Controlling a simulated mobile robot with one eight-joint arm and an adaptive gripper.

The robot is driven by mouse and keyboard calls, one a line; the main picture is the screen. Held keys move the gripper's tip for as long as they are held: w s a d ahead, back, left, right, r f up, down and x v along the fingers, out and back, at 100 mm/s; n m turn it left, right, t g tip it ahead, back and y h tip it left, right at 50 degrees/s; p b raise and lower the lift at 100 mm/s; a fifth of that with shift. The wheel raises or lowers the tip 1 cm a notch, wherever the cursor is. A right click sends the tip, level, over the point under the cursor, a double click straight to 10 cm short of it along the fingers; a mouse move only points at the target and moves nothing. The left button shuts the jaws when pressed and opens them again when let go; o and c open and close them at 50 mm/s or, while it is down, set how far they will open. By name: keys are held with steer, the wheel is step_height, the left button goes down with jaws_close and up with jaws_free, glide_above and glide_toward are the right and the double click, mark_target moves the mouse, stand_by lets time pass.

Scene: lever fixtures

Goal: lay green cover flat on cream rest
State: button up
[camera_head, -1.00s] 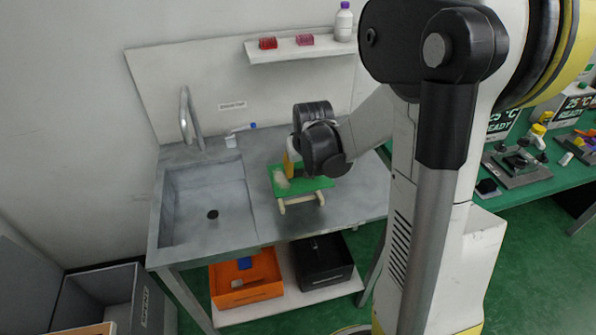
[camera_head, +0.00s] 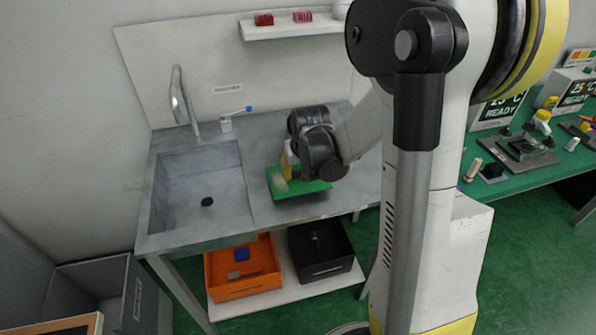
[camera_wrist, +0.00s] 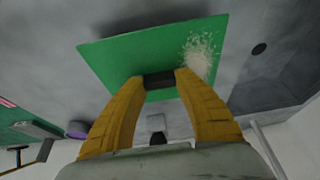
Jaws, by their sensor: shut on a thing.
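The green cover (camera_head: 305,188) is over the right part of the metal counter, seen below my gripper in the head view. It also fills the upper middle of the wrist view (camera_wrist: 130,58). My gripper (camera_wrist: 160,78) is shut on a dark grip piece on the cover. In the head view my gripper (camera_head: 288,174) is partly hidden by my wrist. A pale, grainy patch (camera_wrist: 200,52) shows on or by the cover's edge. The cream rest is not visible now; the cover seems to hide it. Contact between them cannot be told.
A sink basin (camera_head: 205,195) with a tap (camera_head: 180,95) lies to the left. An orange bin (camera_head: 243,275) and a black bin (camera_head: 321,252) stand on the lower shelf. The counter around the cover is mostly clear.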

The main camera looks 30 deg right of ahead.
steer(key=o, duration=1.2)
steer(key=shift+o, duration=0.2)
steer(key=v, duration=1.2)
steer(key=s+a+r+n+t+y, duration=0.1)
steer(key=s+a+r+n+t, duration=0.1)
steer(key=s+a, duration=1.1)
steer(key=shift+s+a+r+n+t, duration=0.15)
steer(key=shift+a+r+n+t, duration=0.25)
steer(key=shift+a+r+n, duration=0.3)
